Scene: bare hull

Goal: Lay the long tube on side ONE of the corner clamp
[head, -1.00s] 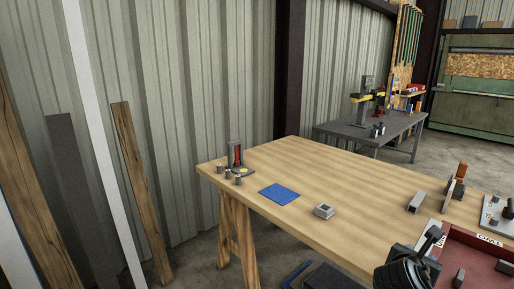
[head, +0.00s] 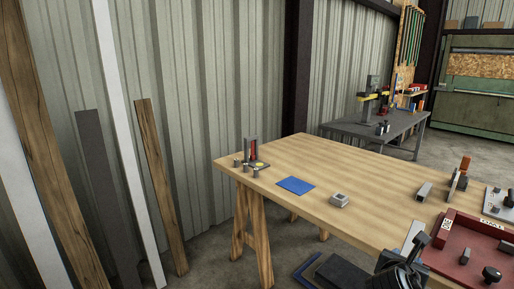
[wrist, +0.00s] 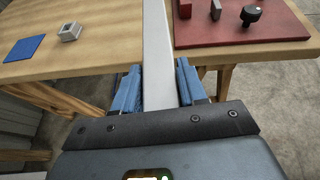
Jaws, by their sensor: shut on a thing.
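The long tube (wrist: 160,50) is a light grey square bar, held between the blue fingers of my gripper (wrist: 158,88) and pointing away from me in the wrist view. A pale length of it (head: 413,234) shows beside my gripper (head: 402,262) in the head view. The corner clamp has a red base (head: 455,238) with white labels, too small here to read surely, and a black knob (head: 491,274). Its red base (wrist: 240,32) lies right of the tube in the wrist view. The tube appears just outside the base's left edge; its height above the table is unclear.
The wooden table (head: 330,165) has clear room in its middle. On it are a blue mat (head: 295,185), a small grey box (head: 339,200), a grey block (head: 424,191) and several small metal pieces at the left corner. Boards lean on the wall at left.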

